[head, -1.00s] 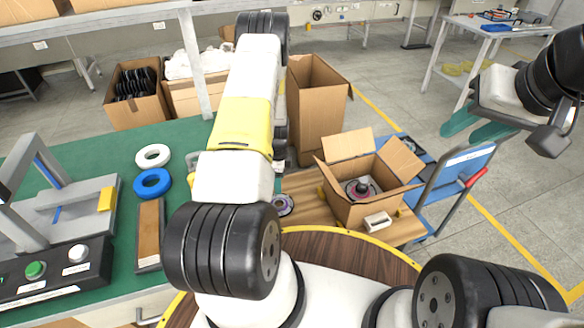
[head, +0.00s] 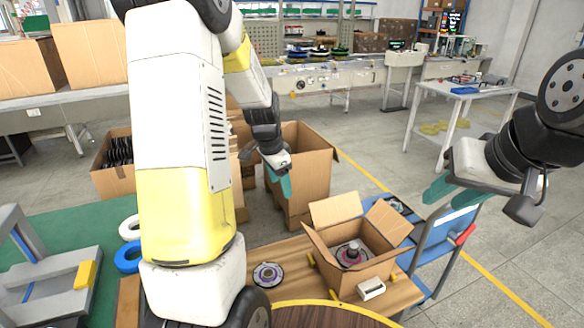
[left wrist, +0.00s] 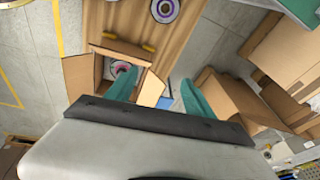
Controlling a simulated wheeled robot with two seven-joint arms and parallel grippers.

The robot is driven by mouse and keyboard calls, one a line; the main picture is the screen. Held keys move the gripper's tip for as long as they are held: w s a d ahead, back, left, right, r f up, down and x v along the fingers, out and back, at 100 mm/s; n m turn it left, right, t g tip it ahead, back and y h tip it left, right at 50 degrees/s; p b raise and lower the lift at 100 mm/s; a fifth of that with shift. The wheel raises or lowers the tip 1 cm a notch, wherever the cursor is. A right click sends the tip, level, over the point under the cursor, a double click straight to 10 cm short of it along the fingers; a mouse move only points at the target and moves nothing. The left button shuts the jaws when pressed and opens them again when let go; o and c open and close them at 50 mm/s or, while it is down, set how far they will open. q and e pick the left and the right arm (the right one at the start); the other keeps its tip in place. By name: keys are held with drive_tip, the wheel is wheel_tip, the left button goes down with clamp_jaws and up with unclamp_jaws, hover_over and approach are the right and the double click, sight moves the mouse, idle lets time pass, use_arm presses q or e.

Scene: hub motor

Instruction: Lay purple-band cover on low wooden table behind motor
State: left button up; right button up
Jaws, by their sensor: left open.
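A round disc with a purple band, the cover (head: 268,275), lies flat on the low wooden table (head: 293,252), left of the open cardboard box. It also shows at the top edge of the left wrist view (left wrist: 165,9). In the box, the motor (head: 350,256) shows a pinkish ring and a dark raised middle; its lower part is hidden. My left gripper (head: 284,185) is open and empty, above and beyond the table; its teal fingers stand apart in the left wrist view (left wrist: 160,92). My right gripper (head: 449,192) is open and empty in the air at the right.
The open cardboard box (head: 342,280) stands on the table with its flaps up. A small white block (head: 371,289) lies before it. A blue cart (head: 428,243) is at the right, a tall carton (head: 310,175) behind. White and blue rings lie on the green bench (head: 70,230).

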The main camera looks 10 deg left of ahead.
use_arm(q)
drive_tip(key=s+d+r+n+t, duration=0.2)
drive_tip(key=s+d+r+n, duration=0.2)
drive_tip(key=s+r, duration=0.65)
drive_tip(key=s+d+r+n, duration=0.1)
drive_tip(key=s+r+n, duration=0.1)
drive_tip(key=s, duration=0.4)
drive_tip(key=s+d+r+n+t+h, duration=0.1)
drive_tip(key=s+d+r+n, duration=0.1)
drive_tip(key=s+r, duration=0.3)
drive_tip(key=shift+s+r+t, duration=0.25)
drive_tip(key=shift+s+t, duration=0.05)
drive_tip(key=shift+s, duration=0.45)
